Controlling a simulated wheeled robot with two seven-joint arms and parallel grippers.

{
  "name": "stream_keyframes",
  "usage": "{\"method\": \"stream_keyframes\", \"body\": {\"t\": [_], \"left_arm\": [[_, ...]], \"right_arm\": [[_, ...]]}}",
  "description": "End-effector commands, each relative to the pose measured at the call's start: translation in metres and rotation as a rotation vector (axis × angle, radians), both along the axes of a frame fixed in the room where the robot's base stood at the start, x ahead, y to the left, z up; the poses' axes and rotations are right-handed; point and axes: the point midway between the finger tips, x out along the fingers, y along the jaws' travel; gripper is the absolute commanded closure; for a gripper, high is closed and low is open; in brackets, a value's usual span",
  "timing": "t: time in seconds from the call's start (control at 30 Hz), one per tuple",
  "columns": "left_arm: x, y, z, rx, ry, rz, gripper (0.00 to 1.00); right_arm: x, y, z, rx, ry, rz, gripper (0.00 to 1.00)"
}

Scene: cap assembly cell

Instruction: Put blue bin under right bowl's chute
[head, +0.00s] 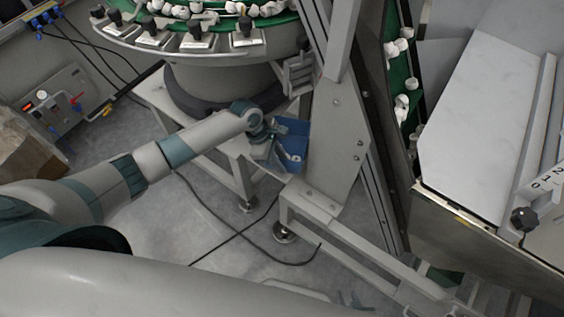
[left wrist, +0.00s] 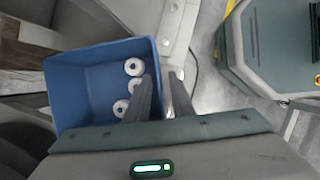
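The blue bin (head: 293,146) sits at the white stand's right end, beside the grey column. In the left wrist view the open-topped bin (left wrist: 88,72) holds white ring-shaped caps (left wrist: 134,67). My left gripper (head: 272,143) is at the bin's near side. In the left wrist view its fingers (left wrist: 162,80) straddle one bin wall, one inside and one outside, with a visible gap between them. A grey chute-like part (head: 298,74) hangs at the bowl's side above the bin. A small dark shape (head: 354,300) at the bottom edge may be my right gripper; its fingers are unclear.
A feeder bowl (head: 225,75) with white caps on green stands on the white stand (head: 236,178). A green conveyor (head: 398,75) with caps rises right of the column (head: 338,140). Black cables (head: 235,235) lie on the floor. A control box (head: 62,101) is at the left.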

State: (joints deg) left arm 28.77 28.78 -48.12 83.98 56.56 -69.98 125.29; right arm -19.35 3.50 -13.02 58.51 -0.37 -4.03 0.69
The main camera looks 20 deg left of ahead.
Motion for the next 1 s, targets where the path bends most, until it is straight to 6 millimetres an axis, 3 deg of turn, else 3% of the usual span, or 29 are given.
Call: {"method": "stream_keyframes", "body": {"t": [0.6, 0.8, 1.0], "left_arm": [[-0.005, 0.037, 0.088, 0.0, -0.002, 0.001, 0.78], [-0.006, 0.042, 0.104, -0.001, 0.0, 0.0, 0.78], [-0.007, 0.043, 0.106, -0.001, 0.0, 0.001, 0.78]], "right_arm": [[-0.007, -0.002, -0.004, -0.004, 0.018, 0.0, 0.69], [-0.005, -0.001, -0.003, -0.003, 0.013, 0.0, 0.69], [-0.003, -0.001, -0.001, -0.002, 0.009, 0.0, 0.69]]}}
